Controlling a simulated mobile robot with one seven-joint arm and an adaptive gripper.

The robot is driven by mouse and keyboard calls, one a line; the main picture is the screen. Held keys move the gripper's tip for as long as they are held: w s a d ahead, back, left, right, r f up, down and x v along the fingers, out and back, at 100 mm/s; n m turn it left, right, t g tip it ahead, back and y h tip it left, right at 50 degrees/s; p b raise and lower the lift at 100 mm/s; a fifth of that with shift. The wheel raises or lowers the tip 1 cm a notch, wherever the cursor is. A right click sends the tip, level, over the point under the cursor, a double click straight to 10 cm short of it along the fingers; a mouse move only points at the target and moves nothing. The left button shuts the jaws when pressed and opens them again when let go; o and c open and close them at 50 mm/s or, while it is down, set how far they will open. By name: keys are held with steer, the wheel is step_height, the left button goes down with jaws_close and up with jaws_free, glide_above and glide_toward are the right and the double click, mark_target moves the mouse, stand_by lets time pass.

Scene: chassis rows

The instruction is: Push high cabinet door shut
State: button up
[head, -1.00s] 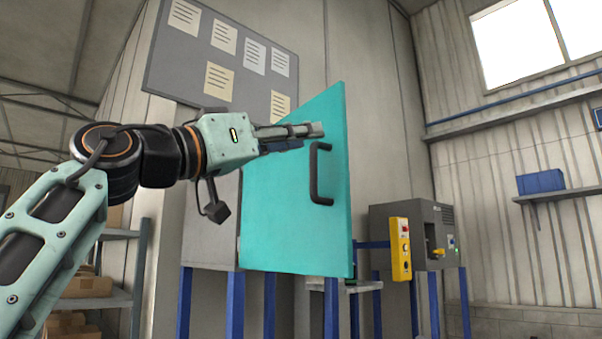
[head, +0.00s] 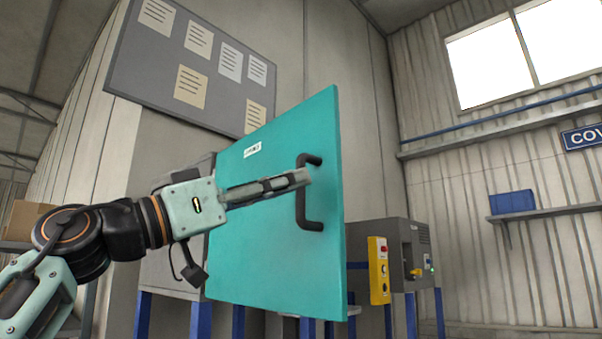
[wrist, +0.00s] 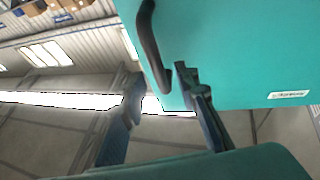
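The teal cabinet door (head: 270,255) stands open in the head view, its face towards me, hiding most of the grey cabinet (head: 168,265) behind it. A black bar handle (head: 302,205) is fixed near the door's right edge; it also shows in the wrist view (wrist: 152,50). My gripper (head: 302,178) is in front of the door, its tips overlapping the upper part of the handle in the head view. In the wrist view my gripper (wrist: 158,80) has its fingers apart, with nothing clearly held. I cannot tell whether a finger touches the door or handle.
A grey machine (head: 400,245) with a yellow control box (head: 378,270) stands right of the door. A notice board (head: 170,70) hangs on the wall behind. A blue bin (head: 512,201) sits on a wall shelf at the right.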

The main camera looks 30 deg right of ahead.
steer(key=shift+x, duration=1.55)
jaws_close()
